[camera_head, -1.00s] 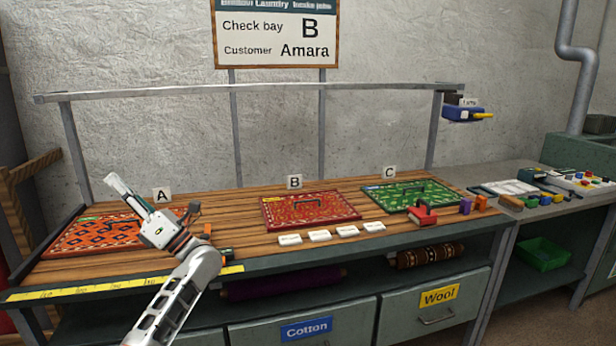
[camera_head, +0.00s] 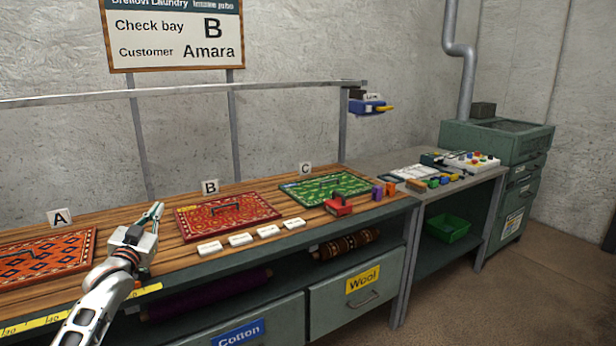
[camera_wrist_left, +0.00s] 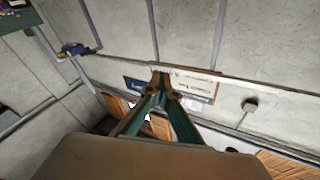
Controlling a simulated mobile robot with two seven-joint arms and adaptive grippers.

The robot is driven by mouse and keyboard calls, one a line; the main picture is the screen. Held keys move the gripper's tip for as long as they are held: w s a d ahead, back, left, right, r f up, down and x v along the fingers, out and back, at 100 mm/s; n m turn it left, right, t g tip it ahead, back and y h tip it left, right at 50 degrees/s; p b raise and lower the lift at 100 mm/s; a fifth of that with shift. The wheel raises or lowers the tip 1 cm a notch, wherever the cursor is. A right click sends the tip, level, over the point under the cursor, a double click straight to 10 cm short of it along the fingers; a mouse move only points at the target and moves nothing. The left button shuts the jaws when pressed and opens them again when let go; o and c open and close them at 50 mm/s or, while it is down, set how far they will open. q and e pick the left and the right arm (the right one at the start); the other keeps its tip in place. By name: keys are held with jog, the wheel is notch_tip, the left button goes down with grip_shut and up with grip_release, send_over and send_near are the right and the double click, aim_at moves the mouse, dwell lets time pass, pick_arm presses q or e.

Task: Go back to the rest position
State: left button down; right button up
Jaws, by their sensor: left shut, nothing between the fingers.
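My left gripper (camera_head: 154,214) is shut and empty. In the head view it is raised over the workbench between bay A and bay B, its fingers pointing up. In the left wrist view its fingertips (camera_wrist_left: 160,80) meet, with the wall and the sign (camera_wrist_left: 193,84) behind them. My right gripper is not in view.
The bench holds orange rug A (camera_head: 45,258), red rug B (camera_head: 228,214) and green rug C (camera_head: 326,188). White blocks (camera_head: 240,239) line the front edge near a red scrubber (camera_head: 338,206). A rail (camera_head: 180,91) runs above. Floor (camera_head: 480,290) at right is clear.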

pick_arm(q)
jog(key=s+d+f+m+g+b, duration=0.1)
jog(key=s+d+f+g, duration=0.15)
jog(key=s+f, duration=0.6)
jog(key=s+d+f+g+h+b, duration=0.1)
jog(key=s+d+f, duration=0.25)
jog(key=f, duration=0.95)
jog(key=s+d+f+m+g+b, duration=0.15)
jog(key=s+d+f, duration=0.3)
jog(key=f, duration=0.55)
jog(key=s+d+f+g, duration=0.1)
jog(key=s+d+f, duration=0.2)
jog(key=s, duration=0.7)
jog(key=s+d+f+n+g+h+b, duration=0.1)
jog(key=s+d+f+g, duration=0.1)
jog(key=s+d+f, duration=0.2)
jog(key=s+d+f+g+h, duration=0.1)
jog(key=s+d+f, duration=0.3)
jog(key=s, duration=1.3)
notch_tip(320, 180, down, 5)
jog(key=shift+s+d+r+n+g+b, duration=0.1)
jog(key=shift+s+d+n+g+b, duration=0.1)
jog(key=shift+d+n+g+b, duration=0.15)
